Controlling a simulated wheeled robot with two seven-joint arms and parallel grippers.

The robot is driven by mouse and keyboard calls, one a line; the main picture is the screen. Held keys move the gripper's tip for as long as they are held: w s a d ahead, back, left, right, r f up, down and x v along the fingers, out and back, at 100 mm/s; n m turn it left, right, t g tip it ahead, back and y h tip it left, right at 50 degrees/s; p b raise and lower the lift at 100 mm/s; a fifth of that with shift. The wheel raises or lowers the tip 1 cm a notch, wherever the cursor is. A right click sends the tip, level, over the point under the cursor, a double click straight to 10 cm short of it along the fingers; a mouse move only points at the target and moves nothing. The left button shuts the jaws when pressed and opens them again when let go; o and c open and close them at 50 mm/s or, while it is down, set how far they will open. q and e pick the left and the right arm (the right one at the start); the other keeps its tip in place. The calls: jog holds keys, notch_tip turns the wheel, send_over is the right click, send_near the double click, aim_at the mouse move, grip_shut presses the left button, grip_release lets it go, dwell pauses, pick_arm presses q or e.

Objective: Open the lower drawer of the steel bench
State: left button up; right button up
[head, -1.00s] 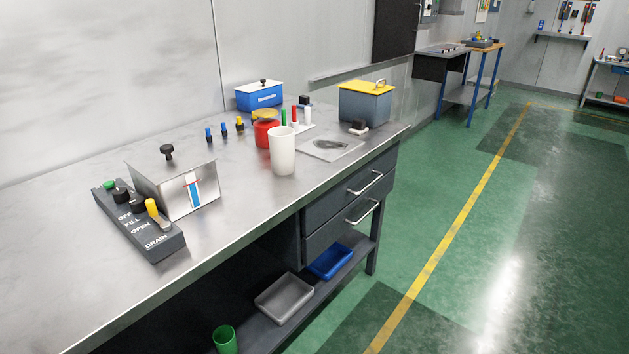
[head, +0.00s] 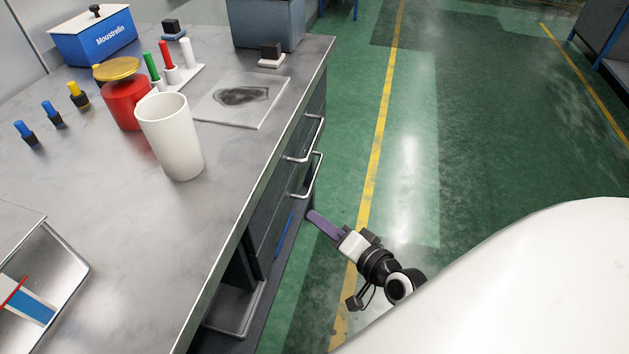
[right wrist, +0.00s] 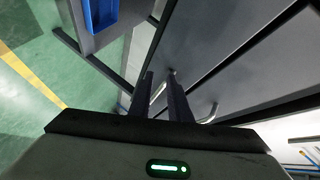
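The steel bench (head: 215,222) stands on the left in the head view. Its lower drawer (head: 268,218) looks shut and has a metal bar handle (head: 315,177). The upper drawer's handle (head: 317,134) is just above it. My right gripper (head: 323,224) is low beside the drawer fronts, its fingers pointing towards the bench. In the right wrist view its two dark fingers (right wrist: 162,98) are apart. A metal handle (right wrist: 211,113) shows partly between and beside them; I cannot tell if they touch it. My left gripper is not in view.
A white cup (head: 170,137), a red container (head: 126,102) and a flat plate (head: 240,101) stand on the bench top. A blue bin (right wrist: 101,16) is on the lower shelf. The green floor (head: 480,130) right of the bench is clear.

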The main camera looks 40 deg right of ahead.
aim_at(316, 171)
jog(key=w+d+r+m+t+h+b, duration=0.1)
jog(key=w+d+r+m+t+h, duration=0.15)
jog(key=d+m, duration=0.35)
jog(key=shift+n+g, duration=0.3)
jog(key=shift+g, duration=0.15)
jog(key=w, duration=0.3)
jog(key=w+d+f, duration=0.1)
jog(key=w, duration=0.3)
jog(key=w+f+b, duration=0.1)
jog(key=w, duration=0.3)
jog(key=shift+d, duration=0.3)
jog(key=shift+s, duration=0.1)
grip_shut()
